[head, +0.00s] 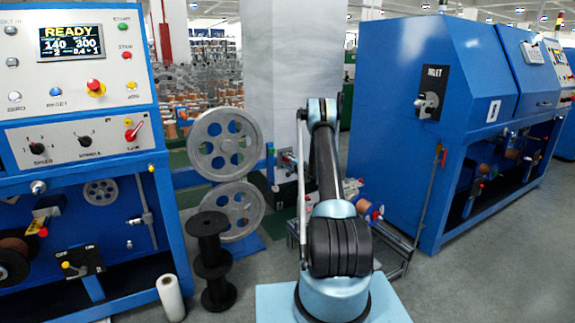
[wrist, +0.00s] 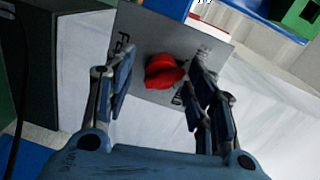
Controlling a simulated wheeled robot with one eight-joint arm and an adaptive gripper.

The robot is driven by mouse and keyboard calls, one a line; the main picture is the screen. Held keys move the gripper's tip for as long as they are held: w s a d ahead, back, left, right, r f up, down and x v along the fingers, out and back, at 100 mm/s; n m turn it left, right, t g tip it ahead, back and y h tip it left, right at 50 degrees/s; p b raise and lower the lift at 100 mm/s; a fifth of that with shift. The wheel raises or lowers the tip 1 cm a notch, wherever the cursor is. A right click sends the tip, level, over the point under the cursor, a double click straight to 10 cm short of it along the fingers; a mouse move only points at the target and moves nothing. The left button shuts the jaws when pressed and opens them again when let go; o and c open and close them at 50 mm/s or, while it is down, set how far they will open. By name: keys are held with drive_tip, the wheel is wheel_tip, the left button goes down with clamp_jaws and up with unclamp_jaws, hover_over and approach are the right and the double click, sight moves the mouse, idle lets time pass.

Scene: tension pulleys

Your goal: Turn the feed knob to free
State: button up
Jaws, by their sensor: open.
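A red knob (wrist: 163,72) sits on a grey plate (wrist: 160,30) on a white surface in the wrist view. Dark markings on the plate lie left and right of the knob, partly behind my fingers, and are too small to read. My gripper (wrist: 160,92) is open, with one finger to the left of the knob and the other to the right. A gap shows on the left side; I cannot tell whether the right finger touches it. The knob's pointing direction is unclear. In the head view my arm hides most of this area in front of the white pillar (head: 268,70).
A blue control cabinet (head: 75,185) with other knobs stands left. Large grey pulleys (head: 224,145) and a black spool (head: 210,250) stand between it and my arm. A blue machine (head: 400,130) stands right. Floor is clear at the lower right.

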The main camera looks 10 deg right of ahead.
drive_tip(key=v, duration=1.1)
drive_tip(key=shift+s, duration=0.4)
drive_tip(key=shift+d, duration=0.1)
